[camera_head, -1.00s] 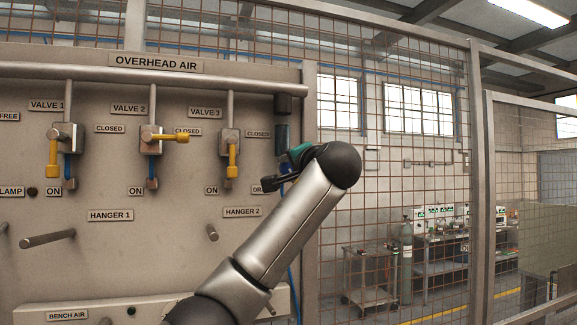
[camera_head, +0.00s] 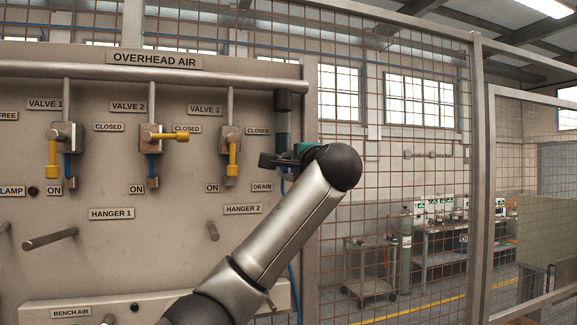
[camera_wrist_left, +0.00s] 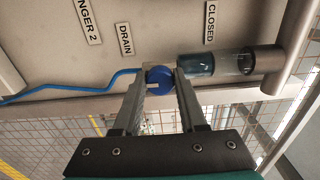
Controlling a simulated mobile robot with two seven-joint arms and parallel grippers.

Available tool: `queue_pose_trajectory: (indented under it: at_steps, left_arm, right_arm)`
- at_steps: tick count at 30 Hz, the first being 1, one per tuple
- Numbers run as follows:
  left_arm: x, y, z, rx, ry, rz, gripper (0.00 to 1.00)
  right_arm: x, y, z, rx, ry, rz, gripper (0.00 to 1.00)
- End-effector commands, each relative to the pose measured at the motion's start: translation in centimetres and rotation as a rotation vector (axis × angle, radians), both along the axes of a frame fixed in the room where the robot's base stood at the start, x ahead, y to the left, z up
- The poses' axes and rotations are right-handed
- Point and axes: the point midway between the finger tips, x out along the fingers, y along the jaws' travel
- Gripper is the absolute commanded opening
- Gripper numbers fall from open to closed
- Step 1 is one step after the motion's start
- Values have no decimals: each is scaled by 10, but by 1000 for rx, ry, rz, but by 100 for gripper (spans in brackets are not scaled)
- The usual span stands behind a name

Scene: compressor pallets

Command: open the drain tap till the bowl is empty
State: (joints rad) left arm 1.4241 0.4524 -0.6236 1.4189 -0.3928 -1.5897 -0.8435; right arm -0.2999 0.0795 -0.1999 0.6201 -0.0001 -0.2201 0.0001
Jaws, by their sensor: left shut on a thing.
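The drain tap is a round blue knob (camera_wrist_left: 158,79) with a pale mark on its face, under the filter bowl in the wrist view. My left gripper (camera_wrist_left: 159,82) has its two fingers on either side of the knob and is shut on it. The clear bowl (camera_wrist_left: 232,63) lies sideways in that view. Its end near the tap is blue-tinted and the part towards the dark cap is clear. In the head view the bowl (camera_head: 283,125) hangs at the panel's right edge, above my gripper (camera_head: 267,160); the tap is hidden there. My right gripper is not in view.
The DRAIN label (camera_head: 262,187) is beside the gripper. Valve 3's yellow handle (camera_head: 233,157) points down and valve 2's (camera_head: 171,137) points sideways. A peg (camera_head: 212,231) juts out below. A blue hose (camera_wrist_left: 70,92) runs near the tap; a mesh fence (camera_head: 400,180) stands right.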

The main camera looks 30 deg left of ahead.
Motion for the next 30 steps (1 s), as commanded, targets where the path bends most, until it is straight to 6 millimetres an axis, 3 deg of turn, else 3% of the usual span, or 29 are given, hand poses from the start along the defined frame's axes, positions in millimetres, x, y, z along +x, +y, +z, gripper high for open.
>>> queue_pose_trajectory:
  at_steps: [7, 8, 15, 25, 30]
  left_arm:
    - [1, -1, 0, 3, 1, -4, 0]
    - [1, -1, 0, 3, 1, -4, 44]
    - [0, -1, 0, 1, 0, -2, 71]
    - [-2, -3, -1, 1, -1, -1, 72]
    - [-16, -21, -2, 2, -4, -5, 72]
  right_arm:
    - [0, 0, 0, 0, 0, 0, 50]
    - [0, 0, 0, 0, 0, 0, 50]
    - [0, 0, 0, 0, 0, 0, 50]
    - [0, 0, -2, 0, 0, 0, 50]
    - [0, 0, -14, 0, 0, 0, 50]
